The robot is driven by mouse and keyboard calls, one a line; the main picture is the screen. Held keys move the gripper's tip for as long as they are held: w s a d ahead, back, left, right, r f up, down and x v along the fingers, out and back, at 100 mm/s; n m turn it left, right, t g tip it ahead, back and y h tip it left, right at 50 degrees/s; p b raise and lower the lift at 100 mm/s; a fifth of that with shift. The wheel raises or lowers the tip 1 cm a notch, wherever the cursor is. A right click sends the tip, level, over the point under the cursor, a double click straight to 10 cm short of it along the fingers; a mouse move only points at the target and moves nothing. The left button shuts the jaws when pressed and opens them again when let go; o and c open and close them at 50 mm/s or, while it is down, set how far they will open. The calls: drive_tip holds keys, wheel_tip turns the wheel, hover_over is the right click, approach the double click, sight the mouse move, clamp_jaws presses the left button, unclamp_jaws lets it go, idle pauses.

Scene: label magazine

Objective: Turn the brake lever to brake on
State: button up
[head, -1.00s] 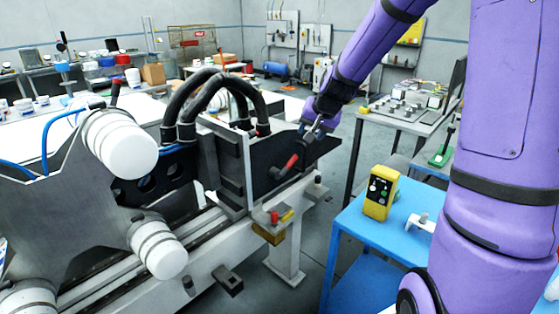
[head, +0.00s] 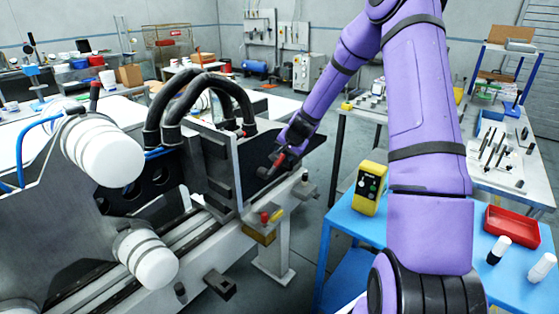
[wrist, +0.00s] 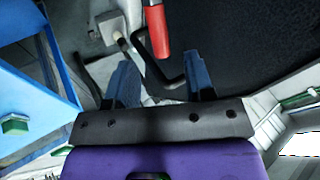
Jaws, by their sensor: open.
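The lever with a red grip (head: 279,161) and a dark bent rod stands at the dark panel on the machine's right end; I take it for the brake lever. In the wrist view its red grip (wrist: 157,30) lies just beyond my fingertips, and the dark rod runs down between the fingers. My gripper (wrist: 162,72) is open, with one blue-grey finger on each side of the rod. In the head view my gripper (head: 286,148) is right at the lever and partly hides it. I cannot tell whether a finger touches it.
A blue cart (head: 343,222) with a yellow control box (head: 370,188) and a red tray (head: 512,227) stands to the right. A yellow block (head: 259,235) with a red knob is below the lever. Thick black hoses (head: 205,80) arch over the machine to the left.

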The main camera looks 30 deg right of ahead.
sight(281, 158)
drive_tip(key=x, duration=0.6)
drive_tip(key=shift+w+f, duration=0.2)
drive_tip(key=shift+f, duration=0.05)
clamp_jaws()
